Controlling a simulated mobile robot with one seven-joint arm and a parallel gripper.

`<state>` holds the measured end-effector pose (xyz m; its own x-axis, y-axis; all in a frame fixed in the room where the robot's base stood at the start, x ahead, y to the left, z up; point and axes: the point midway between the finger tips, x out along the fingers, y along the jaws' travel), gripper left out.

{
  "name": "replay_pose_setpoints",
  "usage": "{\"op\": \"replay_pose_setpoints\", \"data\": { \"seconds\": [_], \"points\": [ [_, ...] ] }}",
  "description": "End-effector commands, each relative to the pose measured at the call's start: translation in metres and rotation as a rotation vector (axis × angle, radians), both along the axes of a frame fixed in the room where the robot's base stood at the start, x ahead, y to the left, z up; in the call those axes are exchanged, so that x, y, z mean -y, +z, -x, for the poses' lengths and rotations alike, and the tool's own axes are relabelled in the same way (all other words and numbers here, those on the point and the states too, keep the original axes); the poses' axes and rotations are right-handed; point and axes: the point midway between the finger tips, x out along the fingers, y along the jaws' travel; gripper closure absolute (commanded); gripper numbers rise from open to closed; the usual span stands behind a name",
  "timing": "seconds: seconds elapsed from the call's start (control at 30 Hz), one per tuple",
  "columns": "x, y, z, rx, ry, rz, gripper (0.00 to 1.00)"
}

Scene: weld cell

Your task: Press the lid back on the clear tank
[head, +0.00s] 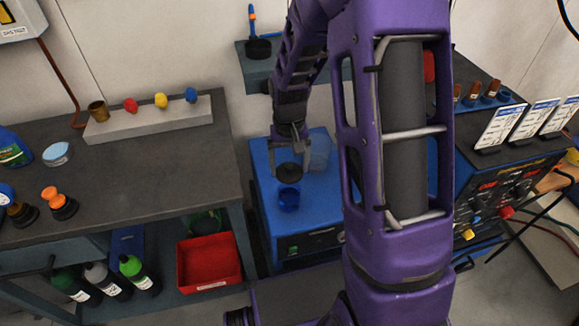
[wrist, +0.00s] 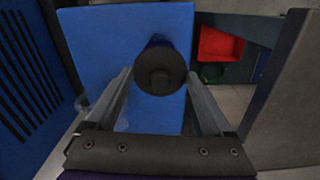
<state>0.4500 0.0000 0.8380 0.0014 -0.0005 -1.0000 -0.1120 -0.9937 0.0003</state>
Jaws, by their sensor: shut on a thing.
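My gripper (head: 290,148) points down over the blue cabinet top and is shut on a dark round lid (head: 289,170) with a knob. In the wrist view the lid (wrist: 160,78) sits between the fingertips. A small deep-blue, see-through pot (head: 289,201) stands on the cabinet just below the lid. Whether the lid touches its rim I cannot tell. A pale clear tank (head: 320,152) stands behind and to the right of the gripper, partly hidden by my arm. In the wrist view only faint clear outlines of it show near the left finger.
The blue cabinet top (head: 267,217) is mostly bare around the pot. A dark workbench (head: 185,160) stands at the left, with a red bin (head: 209,263) on its lower shelf. A welding unit (head: 500,205) with cards stands at the right. A small shelf (head: 255,72) is on the wall behind.

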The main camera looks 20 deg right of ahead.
Motion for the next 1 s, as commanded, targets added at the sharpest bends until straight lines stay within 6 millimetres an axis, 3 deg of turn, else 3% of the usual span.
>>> {"op": "replay_pose_setpoints", "data": {
  "seconds": [0.37, 1.0],
  "points": [
    [0.000, -0.008, -0.003, -0.001, -0.044, -0.001, 0.67],
    [0.000, -0.060, -0.003, -0.002, -0.043, 0.000, 0.67]
  ]
}}
